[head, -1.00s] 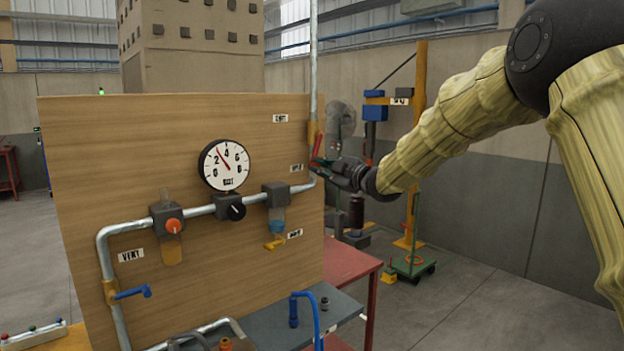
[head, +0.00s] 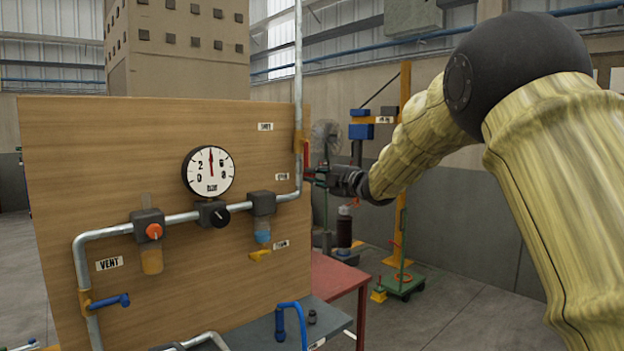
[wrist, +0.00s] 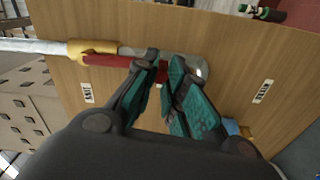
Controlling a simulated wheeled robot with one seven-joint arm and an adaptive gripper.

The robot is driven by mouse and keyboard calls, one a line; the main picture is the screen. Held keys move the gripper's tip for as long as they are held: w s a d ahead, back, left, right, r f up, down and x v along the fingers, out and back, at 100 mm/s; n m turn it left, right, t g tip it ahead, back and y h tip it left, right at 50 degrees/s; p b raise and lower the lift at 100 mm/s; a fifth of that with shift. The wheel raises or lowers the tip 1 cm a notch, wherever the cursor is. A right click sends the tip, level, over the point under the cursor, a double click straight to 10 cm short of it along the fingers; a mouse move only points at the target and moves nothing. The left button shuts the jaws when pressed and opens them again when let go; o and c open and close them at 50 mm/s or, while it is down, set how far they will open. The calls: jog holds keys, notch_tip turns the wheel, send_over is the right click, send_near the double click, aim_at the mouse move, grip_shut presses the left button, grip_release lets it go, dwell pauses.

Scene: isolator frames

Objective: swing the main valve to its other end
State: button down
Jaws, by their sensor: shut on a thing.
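The main valve has a yellow body (head: 298,143) on the vertical pipe at the board's right side. Its red lever (head: 306,158) hangs down from the body, close along the pipe. My gripper (head: 314,174) is at the lever's lower end. In the wrist view the yellow body (wrist: 92,52) is at the upper left, and the red lever (wrist: 108,61) runs nearly parallel to the pipe. Its end goes between the fingers of my gripper (wrist: 164,72), which are shut on it. The fingers hide the lever's tip.
The gauge (head: 209,172) has its needle pointing almost straight up. The wooden board (head: 110,150) also carries an orange knob (head: 154,231), a black knob (head: 220,216) and a blue-handled vent valve (head: 110,301). A red table (head: 335,275) stands below right. Small label plates sit beside the lever.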

jog(key=c, duration=1.4)
grip_release()
jog(key=shift+a, duration=0.1)
jog(key=v, duration=1.2)
jog(key=shift+f, duration=0.1)
